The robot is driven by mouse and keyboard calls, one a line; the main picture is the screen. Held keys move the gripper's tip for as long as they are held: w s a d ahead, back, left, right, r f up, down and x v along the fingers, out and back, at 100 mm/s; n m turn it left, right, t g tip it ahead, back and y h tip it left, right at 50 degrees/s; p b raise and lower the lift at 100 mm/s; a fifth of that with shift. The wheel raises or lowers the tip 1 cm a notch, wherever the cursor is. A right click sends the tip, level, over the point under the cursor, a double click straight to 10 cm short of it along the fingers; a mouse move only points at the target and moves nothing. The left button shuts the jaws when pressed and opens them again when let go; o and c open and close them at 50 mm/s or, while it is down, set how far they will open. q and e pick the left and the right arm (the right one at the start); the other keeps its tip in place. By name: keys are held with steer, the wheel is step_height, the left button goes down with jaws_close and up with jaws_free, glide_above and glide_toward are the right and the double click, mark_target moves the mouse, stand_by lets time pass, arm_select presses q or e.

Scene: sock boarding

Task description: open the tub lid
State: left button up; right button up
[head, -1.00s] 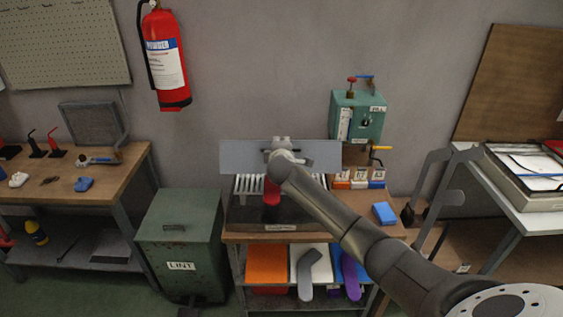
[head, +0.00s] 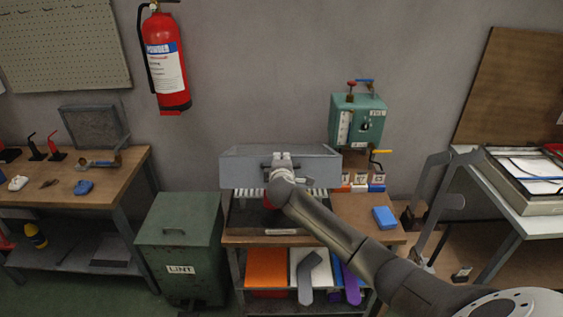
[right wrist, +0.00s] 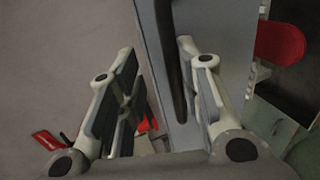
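The tub lid (head: 240,172) is a wide grey panel above the bench in the middle of the head view. It shows a front face and a second surface behind it. A dark handle bar (right wrist: 170,60) runs along the grey panel in the right wrist view. My right gripper (head: 283,164) is at the middle of the lid in the head view. In the right wrist view its fingers (right wrist: 160,95) are apart, with the bar between them, nearer the right finger. Contact cannot be told. My arm hides part of the tub below. My left gripper is not in view.
A green lint bin (head: 178,240) stands left of the bench. A teal box with valves (head: 357,122) is behind right, and a blue block (head: 384,217) lies on the bench top. A fire extinguisher (head: 166,62) hangs on the wall.

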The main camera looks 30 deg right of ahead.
steer(key=s+a+r+p, duration=0.4)
steer(key=s+r+p, duration=0.2)
steer(key=s+p, duration=0.1)
steer(key=shift+s+a+r+p, duration=0.35)
steer(key=shift+r+p, duration=0.05)
steer(key=shift+p, duration=0.2)
stand_by(0.4)
stand_by(0.6)
